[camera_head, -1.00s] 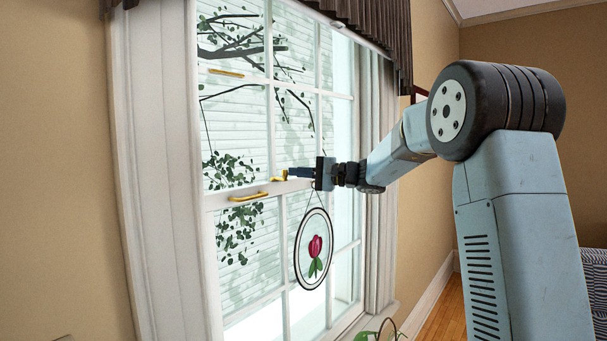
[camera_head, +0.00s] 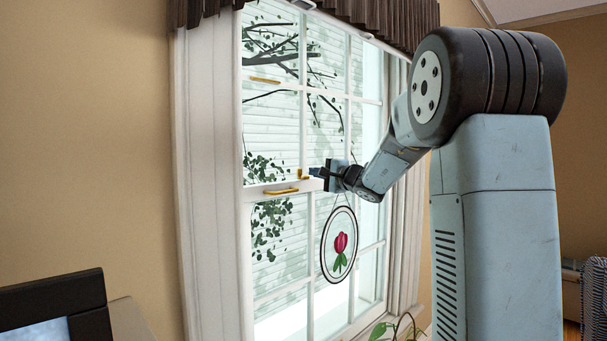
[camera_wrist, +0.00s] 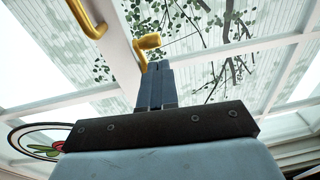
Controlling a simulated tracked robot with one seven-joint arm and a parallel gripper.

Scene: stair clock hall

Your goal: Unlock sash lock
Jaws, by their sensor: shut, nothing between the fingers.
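The brass sash lock (camera_head: 303,175) sits on the meeting rail of the white window (camera_head: 283,187), and it also shows in the wrist view (camera_wrist: 148,44). My gripper (camera_head: 313,172) is shut and empty. Its fingertips (camera_wrist: 158,66) are just beside the lock, at the near end of its lever in the wrist view. I cannot tell whether they touch it.
A brass sash handle (camera_head: 281,191) is on the rail left of the lock, with another (camera_head: 265,80) higher up. A round tulip ornament (camera_head: 339,244) hangs below my gripper. A plant (camera_head: 396,328) stands at the sill. A dark-framed screen (camera_head: 58,309) is at lower left.

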